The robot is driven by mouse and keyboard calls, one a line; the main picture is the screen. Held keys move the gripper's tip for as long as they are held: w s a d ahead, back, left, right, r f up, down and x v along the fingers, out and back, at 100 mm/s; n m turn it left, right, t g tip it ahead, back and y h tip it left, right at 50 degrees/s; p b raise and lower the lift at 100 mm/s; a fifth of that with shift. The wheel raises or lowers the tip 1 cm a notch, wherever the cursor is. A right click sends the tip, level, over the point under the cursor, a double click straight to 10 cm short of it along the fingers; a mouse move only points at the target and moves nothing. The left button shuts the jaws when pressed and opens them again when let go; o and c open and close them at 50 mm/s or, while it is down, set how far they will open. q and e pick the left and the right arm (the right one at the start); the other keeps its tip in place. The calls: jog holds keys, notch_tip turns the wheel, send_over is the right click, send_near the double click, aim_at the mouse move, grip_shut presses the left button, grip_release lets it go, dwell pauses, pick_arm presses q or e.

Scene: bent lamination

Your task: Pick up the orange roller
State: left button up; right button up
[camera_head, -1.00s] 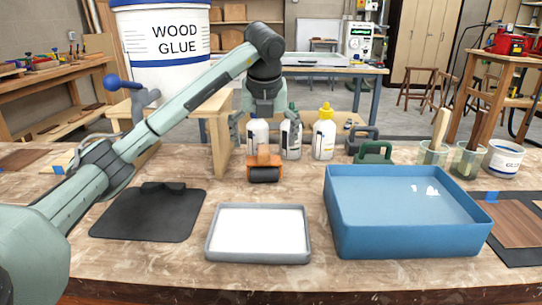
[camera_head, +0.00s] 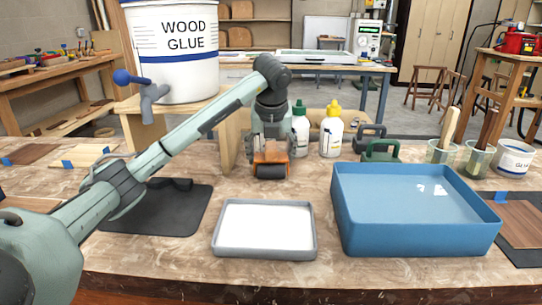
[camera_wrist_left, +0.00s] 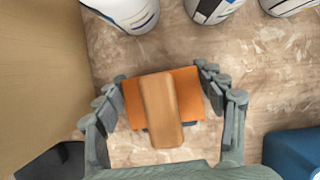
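The orange roller (camera_head: 270,166) stands on the marbled worktop behind the white tray, with its dark cylinder toward the front. In the left wrist view the roller (camera_wrist_left: 161,100) shows its orange frame and a tan wooden handle pointing up at the camera. My left gripper (camera_head: 270,150) is over the roller, pointing down. In the left wrist view its fingers (camera_wrist_left: 162,92) are open, one on each side of the orange frame. The left fingers are close to the frame's edge; I cannot tell whether they touch it. My right gripper is not in view.
Bottles (camera_head: 331,133) stand close behind the roller. A wooden stand (camera_head: 229,143) with the glue bucket (camera_head: 175,50) is to the left. A white tray (camera_head: 264,253) and a blue bin (camera_head: 345,230) are in front. A black mat (camera_head: 190,215) lies at the left.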

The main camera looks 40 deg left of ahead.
aim_at(271, 142)
pick_arm(q)
jog(key=c, duration=0.6)
notch_tip(271, 142, up, 7)
jog(key=shift+f, duration=0.15)
jog(key=shift+c, duration=0.2)
notch_tip(271, 142, up, 3)
jog(key=shift+f+p, duration=0.2)
jog(key=shift+p, duration=0.2)
jog(key=shift+r, duration=0.4)
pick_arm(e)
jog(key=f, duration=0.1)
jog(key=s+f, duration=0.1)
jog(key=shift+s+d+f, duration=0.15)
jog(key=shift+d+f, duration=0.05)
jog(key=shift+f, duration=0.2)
